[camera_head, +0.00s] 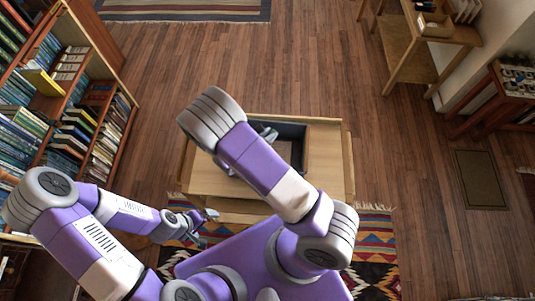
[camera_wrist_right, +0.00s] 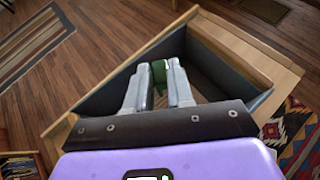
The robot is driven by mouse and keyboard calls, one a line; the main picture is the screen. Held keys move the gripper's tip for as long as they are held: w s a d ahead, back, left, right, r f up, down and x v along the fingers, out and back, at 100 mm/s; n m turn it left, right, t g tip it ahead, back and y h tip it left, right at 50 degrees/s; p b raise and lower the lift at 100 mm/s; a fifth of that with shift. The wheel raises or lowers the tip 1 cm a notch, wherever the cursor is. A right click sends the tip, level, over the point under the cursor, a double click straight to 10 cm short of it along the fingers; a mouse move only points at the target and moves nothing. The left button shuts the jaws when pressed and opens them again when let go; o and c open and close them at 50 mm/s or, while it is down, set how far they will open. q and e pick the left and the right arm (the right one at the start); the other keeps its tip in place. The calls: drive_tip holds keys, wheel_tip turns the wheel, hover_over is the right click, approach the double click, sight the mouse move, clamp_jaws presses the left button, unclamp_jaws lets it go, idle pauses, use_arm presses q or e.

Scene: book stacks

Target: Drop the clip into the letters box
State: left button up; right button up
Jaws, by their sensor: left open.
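The box (camera_head: 293,131) is an open, dark-lined compartment in a pale wooden table, partly hidden by my right arm in the head view. Its dark wall also shows in the right wrist view (camera_wrist_right: 238,67). My right gripper (camera_wrist_right: 160,68) is over the box opening, its fingers a little apart. A green piece, seemingly the clip (camera_wrist_right: 159,74), fills the gap between the fingertips; its ends are hidden by the fingers. In the head view only a grey part of the right gripper (camera_head: 266,132) shows. My left gripper (camera_head: 207,227) is open and empty, left of the table's front.
A tall bookshelf (camera_head: 75,110) stands on the left. A patterned rug (camera_head: 375,235) lies in front of the table (camera_head: 215,182). A wooden side table (camera_head: 410,60) is at the back right.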

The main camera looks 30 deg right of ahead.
drive_tip(key=o, duration=0.4)
drive_tip(key=v, duration=0.7)
drive_tip(key=shift+s+a+r, duration=0.1)
drive_tip(key=shift+a+r, duration=0.1)
drive_tip(key=shift+a, duration=0.05)
